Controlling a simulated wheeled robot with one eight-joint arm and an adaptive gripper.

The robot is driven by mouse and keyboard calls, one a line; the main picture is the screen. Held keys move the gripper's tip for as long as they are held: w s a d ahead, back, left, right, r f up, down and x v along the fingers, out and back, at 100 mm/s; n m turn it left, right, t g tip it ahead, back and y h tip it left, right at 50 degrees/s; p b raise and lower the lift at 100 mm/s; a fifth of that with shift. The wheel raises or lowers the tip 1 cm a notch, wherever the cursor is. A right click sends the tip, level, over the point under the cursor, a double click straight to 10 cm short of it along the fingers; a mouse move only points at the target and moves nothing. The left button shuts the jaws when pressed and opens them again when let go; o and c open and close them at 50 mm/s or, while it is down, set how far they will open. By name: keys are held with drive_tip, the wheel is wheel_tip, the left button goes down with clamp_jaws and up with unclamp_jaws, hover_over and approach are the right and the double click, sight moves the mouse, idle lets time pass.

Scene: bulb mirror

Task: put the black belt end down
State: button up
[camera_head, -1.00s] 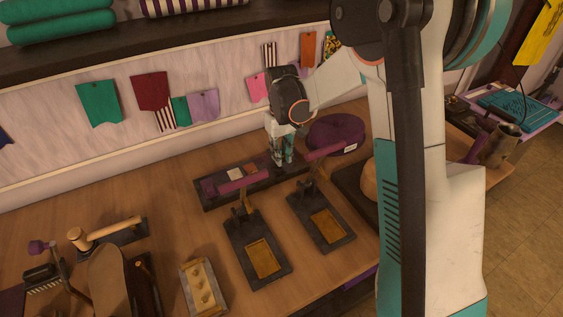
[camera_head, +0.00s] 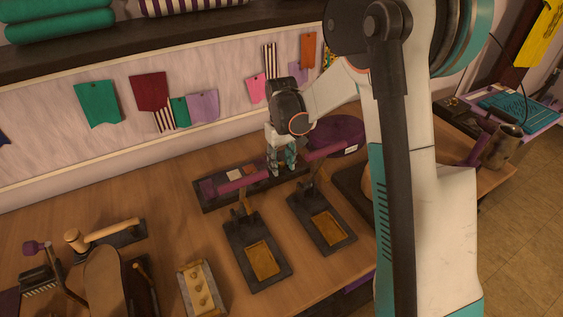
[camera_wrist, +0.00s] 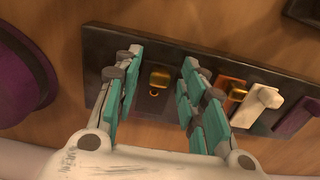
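A black tray (camera_wrist: 100,42) lies on the wooden table; it also shows in the head view (camera_head: 215,201). My gripper (camera_wrist: 158,92) is over the tray, its teal-padded fingers spread apart. It also shows in the head view (camera_head: 283,170), low at the tray's right part. Between the fingers lies a dark piece with a brass fitting (camera_wrist: 158,78), seemingly the black belt end; its dark outline blends into the tray. I see no finger pressed against it. An orange piece (camera_wrist: 231,90), a white piece (camera_wrist: 255,105) and a purple piece (camera_wrist: 297,119) sit beside it in a row.
Two presses with purple handles, a left one (camera_head: 240,240) and a right one (camera_head: 310,215), stand in front of the tray. Fabric swatches hang on the wall behind.

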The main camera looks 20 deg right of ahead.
sight(282, 164)
wheel_tip(282, 164, up, 13)
drive_tip(key=p, duration=0.4)
drive_tip(key=s+r+m+t, duration=0.1)
drive_tip(key=s+r+t, duration=0.2)
drive_tip(key=s+r, duration=0.8)
drive_tip(key=s+f+m+t, duration=0.1)
drive_tip(key=s+t, duration=0.3)
drive_tip(key=s, duration=1.2)
drive_tip(key=shift+d+f, duration=0.15)
drive_tip(key=shift+f, duration=0.5)
drive_tip(key=shift+s, duration=0.1)
